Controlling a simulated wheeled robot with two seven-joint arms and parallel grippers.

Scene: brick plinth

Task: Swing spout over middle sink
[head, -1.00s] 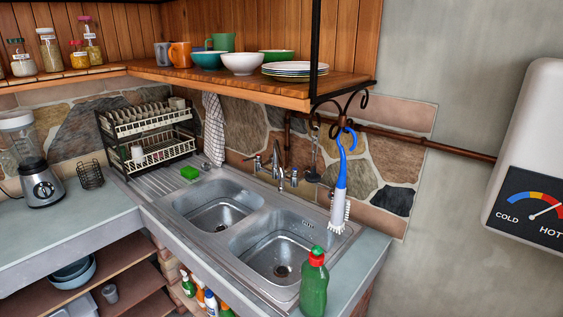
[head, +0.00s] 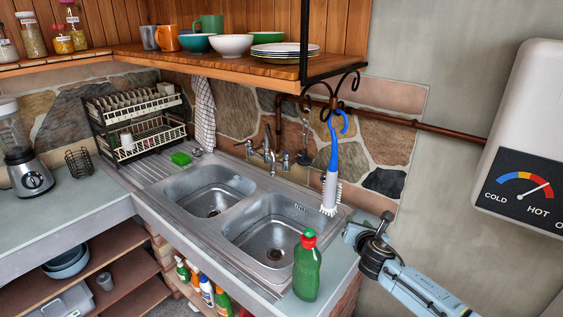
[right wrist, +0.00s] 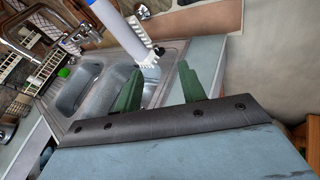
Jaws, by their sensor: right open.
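In the right wrist view the tap (right wrist: 48,20) is at the upper left. My right gripper (head: 350,232) is right of the sink, apart from the spout. Its green fingers are spread and empty in the right wrist view (right wrist: 160,88). My left gripper is out of view.
A blue-handled brush (head: 335,160) hangs from a hook between my right gripper and the tap. A green bottle (head: 307,270) stands at the front right counter. A wooden shelf with dishes (head: 240,62) overhangs the back. A dish rack (head: 140,130) stands at left.

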